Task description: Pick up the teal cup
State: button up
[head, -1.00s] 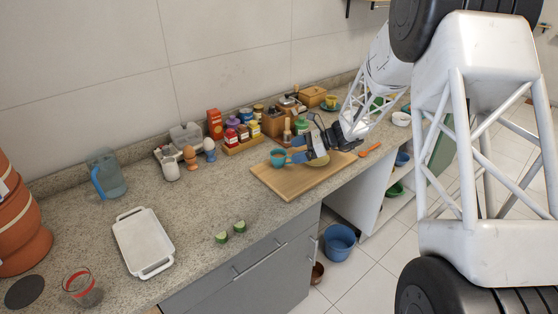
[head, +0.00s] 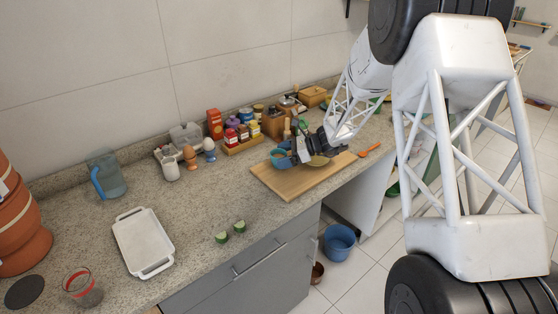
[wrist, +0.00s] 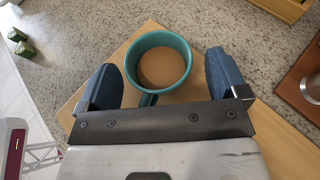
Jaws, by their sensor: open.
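The teal cup (wrist: 157,40) stands upright on the wooden board in the wrist view, with a light brown inside and its handle toward my gripper. I cannot tell whether either finger touches the cup.
A spice rack (head: 240,148) with several jars stands behind. An orange spoon (head: 370,150) lies to the right.

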jog(key=shift+a+f, duration=0.2)
jog(key=shift+a, duration=0.15)
dwell(0.3)
jog(key=c, duration=1)
jog(key=shift+r, duration=0.2)
jog(key=shift+r, duration=0.55)
notch_tip(320, 180, up, 2)
jog(key=shift+r, duration=0.1)
jog(key=s+d, duration=0.1)
jog(key=s, duration=0.4)
jog(key=s+d+r, duration=0.1)
jog(key=s+d, duration=0.1)
jog(key=s, duration=0.3)
jog(key=s+d, duration=0.1)
jog(key=s, duration=0.4)
jog(key=shift+s+d+r, duration=0.2)
jog(key=shift+d, duration=0.2)
